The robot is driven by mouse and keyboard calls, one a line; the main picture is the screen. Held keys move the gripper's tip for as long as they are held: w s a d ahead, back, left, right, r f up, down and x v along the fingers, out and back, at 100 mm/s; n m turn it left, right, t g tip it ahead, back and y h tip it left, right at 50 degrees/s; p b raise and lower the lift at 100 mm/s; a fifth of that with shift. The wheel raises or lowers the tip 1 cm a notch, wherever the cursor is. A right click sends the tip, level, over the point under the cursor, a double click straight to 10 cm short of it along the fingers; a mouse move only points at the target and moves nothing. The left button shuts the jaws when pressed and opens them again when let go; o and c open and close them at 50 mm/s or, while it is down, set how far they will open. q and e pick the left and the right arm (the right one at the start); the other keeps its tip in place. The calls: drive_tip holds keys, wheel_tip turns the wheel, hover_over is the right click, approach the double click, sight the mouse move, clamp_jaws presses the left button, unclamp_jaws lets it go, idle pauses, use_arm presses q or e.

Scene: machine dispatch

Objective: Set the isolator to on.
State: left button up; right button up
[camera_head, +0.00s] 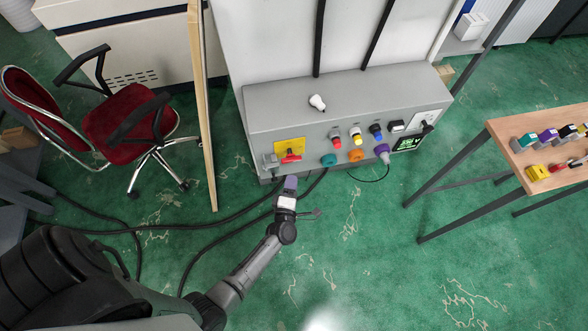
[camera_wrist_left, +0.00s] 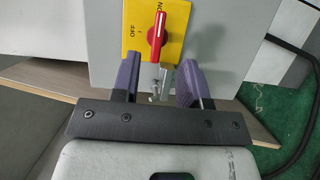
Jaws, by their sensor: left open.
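The isolator is a red rotary handle (camera_head: 290,157) on a yellow plate (camera_head: 284,143) at the left end of the grey machine panel's front. In the left wrist view the handle (camera_wrist_left: 157,35) lies lengthwise up the picture, with ON lettering at the plate's top and OFF at its left. Its narrow upper end lies by the ON lettering. My left gripper (camera_head: 289,186) is open and empty, just in front of the panel, below the handle in the head view. In the wrist view its purple fingers (camera_wrist_left: 158,82) straddle a small metal fitting (camera_wrist_left: 160,80) and stand short of the handle. My right gripper is not in view.
The panel carries several coloured buttons (camera_head: 356,155), a white knob (camera_head: 317,102) and a lit display (camera_head: 407,143). A wooden post (camera_head: 205,110) and a red chair (camera_head: 125,125) stand left. A table (camera_head: 518,165) with small parts stands right. Black cables cross the green floor.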

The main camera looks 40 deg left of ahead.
use_arm(q)
drive_tip(key=shift+v, duration=1.9)
drive_tip(key=shift+r, duration=0.1)
drive_tip(key=s+d+r+m+g+h, duration=0.3)
drive_tip(key=d+r+m+h, duration=0.25)
drive_tip(key=m+h, duration=0.85)
drive_tip(key=s+a+r+m+g+y, duration=0.1)
drive_tip(key=s+r+m+g+y, duration=0.2)
drive_tip(key=s+m, duration=0.4)
drive_tip(key=s+a+r+m+g+y, duration=0.1)
drive_tip(key=s+r+m+g+y, duration=0.15)
drive_tip(key=s+m+g, duration=0.55)
wheel_tip(320, 180, up, 33)
drive_tip(key=s+n+t+p, duration=0.2)
drive_tip(key=n+p, duration=0.1)
drive_tip(key=p, duration=3)
drive_tip(key=shift+a+h, duration=0.25)
drive_tip(key=shift+h, duration=0.1)
